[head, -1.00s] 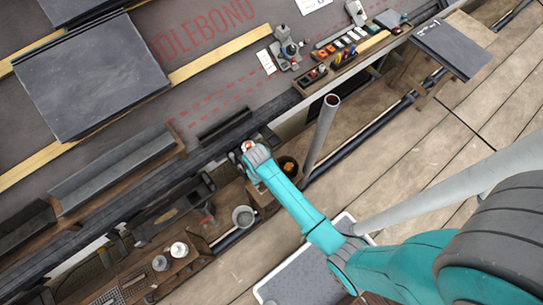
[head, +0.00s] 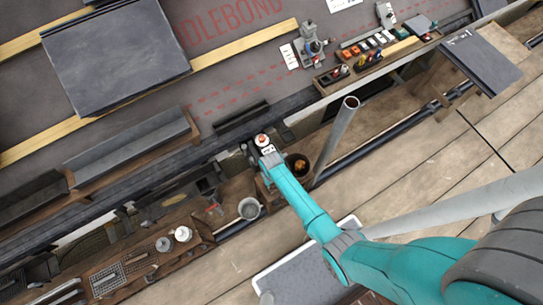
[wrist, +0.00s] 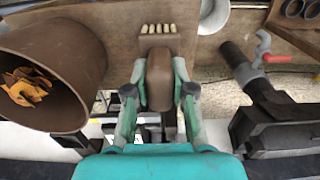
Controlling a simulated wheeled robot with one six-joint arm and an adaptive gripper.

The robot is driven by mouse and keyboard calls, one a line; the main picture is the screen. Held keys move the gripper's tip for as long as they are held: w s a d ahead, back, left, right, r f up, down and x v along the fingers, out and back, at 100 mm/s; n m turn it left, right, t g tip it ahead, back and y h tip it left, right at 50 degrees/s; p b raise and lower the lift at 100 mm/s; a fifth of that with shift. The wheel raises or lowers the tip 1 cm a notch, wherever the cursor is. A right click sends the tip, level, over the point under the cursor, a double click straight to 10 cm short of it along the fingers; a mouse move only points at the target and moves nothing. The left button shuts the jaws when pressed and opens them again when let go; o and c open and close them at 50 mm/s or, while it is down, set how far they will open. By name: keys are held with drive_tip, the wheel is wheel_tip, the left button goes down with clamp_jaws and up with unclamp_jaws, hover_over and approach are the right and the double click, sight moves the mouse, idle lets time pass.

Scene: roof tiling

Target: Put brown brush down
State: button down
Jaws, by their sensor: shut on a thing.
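The brown brush (wrist: 158,80) is between the two fingers of my gripper (wrist: 159,92) in the wrist view. My gripper is shut on its brown body. A row of pale bristle tufts (wrist: 158,29) shows just beyond the body, in front of a brown wooden surface (wrist: 115,25). I cannot tell whether the brush touches that surface. In the head view my gripper (head: 264,148) is at the end of the teal arm, over the bench edge. The brush cannot be made out there.
A brown bucket (wrist: 95,65) with orange scraps stands close to the left of my gripper in the wrist view. A clamp-like tool with a red lever (wrist: 263,45) is to the right. In the head view a grey pole (head: 333,140) rises nearby, and a grey pot (head: 249,209) sits below.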

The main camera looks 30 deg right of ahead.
drive_tip(key=shift+f, duration=0.1)
drive_tip(key=c, duration=1)
unclamp_jaws()
wheel_tip(320, 180, up, 12)
drive_tip(key=shift+r, duration=0.15)
